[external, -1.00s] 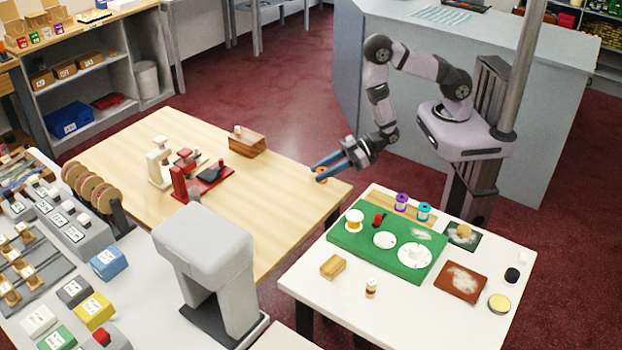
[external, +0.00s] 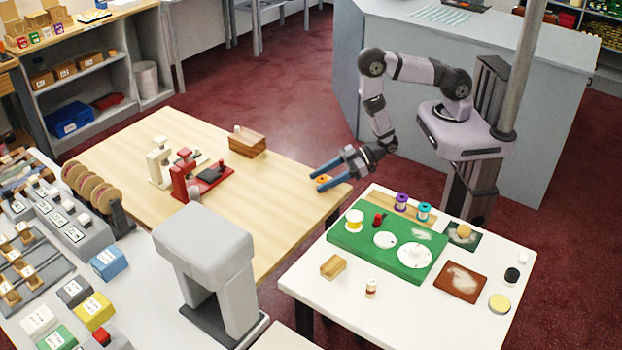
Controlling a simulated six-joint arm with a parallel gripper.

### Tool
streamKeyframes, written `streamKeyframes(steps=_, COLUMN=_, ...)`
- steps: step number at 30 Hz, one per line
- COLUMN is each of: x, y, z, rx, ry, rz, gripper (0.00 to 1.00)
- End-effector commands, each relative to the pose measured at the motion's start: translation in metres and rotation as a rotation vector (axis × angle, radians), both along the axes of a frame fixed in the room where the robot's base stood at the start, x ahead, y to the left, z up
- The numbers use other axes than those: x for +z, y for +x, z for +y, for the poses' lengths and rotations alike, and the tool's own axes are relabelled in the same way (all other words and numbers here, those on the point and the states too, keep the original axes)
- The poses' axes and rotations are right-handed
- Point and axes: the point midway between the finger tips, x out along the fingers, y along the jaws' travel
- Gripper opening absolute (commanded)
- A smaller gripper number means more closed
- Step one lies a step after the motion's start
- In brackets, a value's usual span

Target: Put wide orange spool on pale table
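The orange spool (external: 322,179) is at the right-hand end of the pale wooden table (external: 270,220), near its corner. It looks to be standing on the tabletop, though it is small and partly hidden by the fingers. My gripper (external: 320,181) has its two blue fingers spread, one on the far side and one on the near side of the spool. A gap shows between the fingers and the spool, so the gripper appears open around it.
A white table (external: 310,283) at front right bears a green board (external: 350,238) with spools. The pale table's middle is clear.

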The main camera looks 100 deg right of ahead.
Motion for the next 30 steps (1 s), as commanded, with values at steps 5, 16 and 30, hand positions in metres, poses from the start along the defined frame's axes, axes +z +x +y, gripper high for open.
streamKeyframes(steps=5, x=0.0, y=0.0, z=0.0, rx=0.0, ry=0.0, rz=0.0, gripper=0.49)
streamKeyframes(steps=16, x=0.007, y=-0.013, z=-0.003, rx=-0.002, ry=-0.001, rz=0.001, gripper=0.49)
streamKeyframes(steps=30, x=0.032, y=-0.062, z=-0.01, rx=-0.001, ry=-0.001, rz=0.003, gripper=0.49)
